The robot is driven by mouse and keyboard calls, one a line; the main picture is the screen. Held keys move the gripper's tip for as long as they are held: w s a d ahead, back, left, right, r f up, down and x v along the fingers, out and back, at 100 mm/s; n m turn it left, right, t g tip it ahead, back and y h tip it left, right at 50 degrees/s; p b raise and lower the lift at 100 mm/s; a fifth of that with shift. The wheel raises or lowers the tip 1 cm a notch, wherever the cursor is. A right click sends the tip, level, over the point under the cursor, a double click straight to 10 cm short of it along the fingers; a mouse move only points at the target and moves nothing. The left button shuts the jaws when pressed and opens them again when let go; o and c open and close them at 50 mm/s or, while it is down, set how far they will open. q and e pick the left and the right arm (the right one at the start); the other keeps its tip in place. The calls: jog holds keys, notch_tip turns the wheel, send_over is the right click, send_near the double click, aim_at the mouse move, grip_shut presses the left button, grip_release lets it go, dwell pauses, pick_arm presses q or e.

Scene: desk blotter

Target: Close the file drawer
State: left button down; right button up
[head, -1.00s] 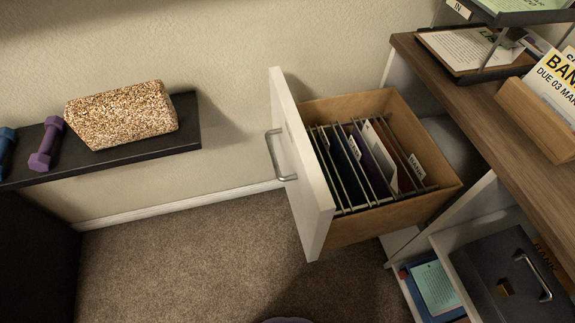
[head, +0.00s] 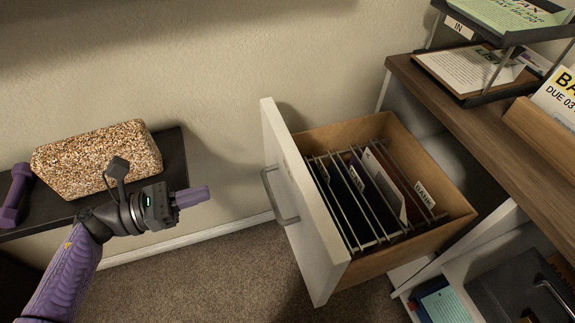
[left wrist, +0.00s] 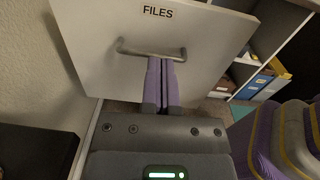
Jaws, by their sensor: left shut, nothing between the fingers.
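The file drawer (head: 300,205) is pulled out from the desk, its white front facing left with a metal handle (head: 278,196). Hanging folders (head: 360,195) stand inside it. My left gripper (head: 205,194) is shut and empty, to the left of the drawer front and pointing at it, with a gap between. In the left wrist view, the drawer front marked FILES (left wrist: 150,30) is ahead, and the closed fingers (left wrist: 161,65) line up with the handle in the picture; I cannot tell whether they touch it there. My right gripper is out of view.
A dark shelf (head: 172,160) at the left holds a speckled block (head: 95,160) and a purple dumbbell (head: 15,195). The wooden desk top (head: 470,115) with paper trays is at the right. An open shelf below holds a dark box (head: 505,290). Carpet below the drawer is clear.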

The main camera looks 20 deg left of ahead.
aim_at(290, 171)
pick_arm(q)
jog(key=shift+m, duration=0.4)
jog(key=b+x, duration=0.1)
jog(key=x, duration=0.5)
jog(key=b+x, duration=0.1)
jog(key=x, duration=0.6)
jog(key=shift+s+d, duration=0.25)
jog(key=shift+d, duration=0.05)
jog(key=shift+w+d+r, duration=0.15)
jog(key=shift+w+d, duration=0.1)
jog(key=shift+d, duration=0.1)
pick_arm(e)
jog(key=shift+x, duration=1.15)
pick_arm(q)
jog(key=shift+d, duration=0.1)
